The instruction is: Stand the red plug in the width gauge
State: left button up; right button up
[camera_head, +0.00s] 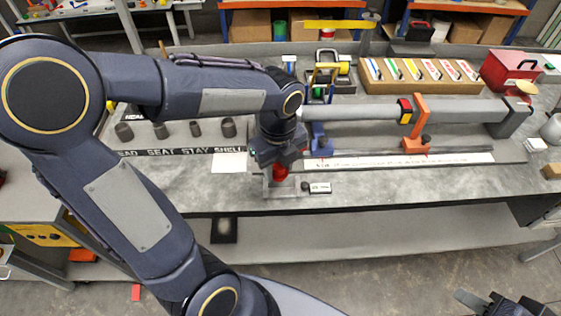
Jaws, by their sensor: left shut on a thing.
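My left gripper (279,164) points down near the front edge of the workbench and is shut on the red plug (280,173). The plug is upright, and the gripper hides its upper part. Right below it is a small grey fixture (270,191), which looks like the width gauge, with a dark knob and a white label at its right side. I cannot tell whether the plug touches the fixture or is just above it. My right gripper (497,304) is partly in view at the bottom right corner, away from the bench; its fingers are not clear.
A long grey tube (350,111) lies in blue and orange supports behind the gripper. Several dark cylinders (195,129) stand at left behind a lettered strip. A tray of coloured cards (420,88) and a red toolbox (508,70) are at the back right. The front right bench is mostly clear.

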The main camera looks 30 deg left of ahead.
pick_arm(q)
notch_tip(320, 180, down, 4)
jog(key=b, duration=0.3)
jog(key=shift+f+b, duration=0.55)
jog(key=shift+f, duration=0.15)
